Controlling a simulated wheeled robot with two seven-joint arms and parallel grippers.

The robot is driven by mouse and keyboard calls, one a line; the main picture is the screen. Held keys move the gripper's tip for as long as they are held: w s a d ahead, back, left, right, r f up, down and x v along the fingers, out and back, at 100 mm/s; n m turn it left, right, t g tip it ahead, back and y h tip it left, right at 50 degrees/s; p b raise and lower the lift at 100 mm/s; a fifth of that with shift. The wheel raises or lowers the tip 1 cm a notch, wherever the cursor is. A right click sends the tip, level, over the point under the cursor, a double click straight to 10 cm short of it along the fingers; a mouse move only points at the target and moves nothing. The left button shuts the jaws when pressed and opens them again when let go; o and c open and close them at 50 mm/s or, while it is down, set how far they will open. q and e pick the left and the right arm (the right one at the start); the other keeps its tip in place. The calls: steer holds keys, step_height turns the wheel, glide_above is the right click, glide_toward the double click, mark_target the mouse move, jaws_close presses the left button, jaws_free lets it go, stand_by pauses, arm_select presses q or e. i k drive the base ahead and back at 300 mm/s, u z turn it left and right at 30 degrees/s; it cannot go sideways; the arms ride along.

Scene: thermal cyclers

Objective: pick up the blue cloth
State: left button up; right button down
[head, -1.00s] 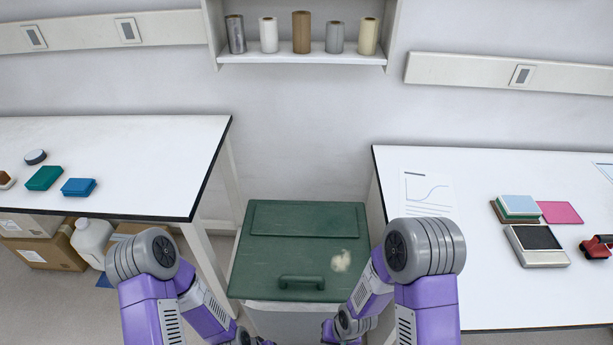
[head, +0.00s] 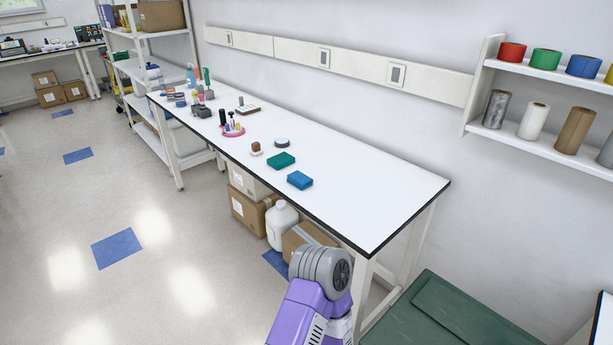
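The blue cloth (head: 300,180) looks like a small folded block. It lies flat on the white table (head: 385,200), close to the table's front edge and towards its right end. A similar green folded cloth (head: 281,160) lies just to its left, apart from it. Only the upper part of one of my purple and grey arms shows, at the bottom of the head view, below the table's right end. Neither gripper is in view, so nothing shows of what they hold.
A round dark-topped object (head: 282,142), a small brown-topped item (head: 256,149) and a pink holder (head: 232,130) stand further left on the table. Boxes (head: 247,208) and a white jug (head: 282,225) sit under it. A green-lidded bin (head: 450,315) stands right. The floor at left is open.

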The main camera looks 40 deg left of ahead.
mark_target(299, 179)
steer(key=u, duration=1.95)
steer(key=i, duration=1.3)
steer(key=u, duration=0.2)
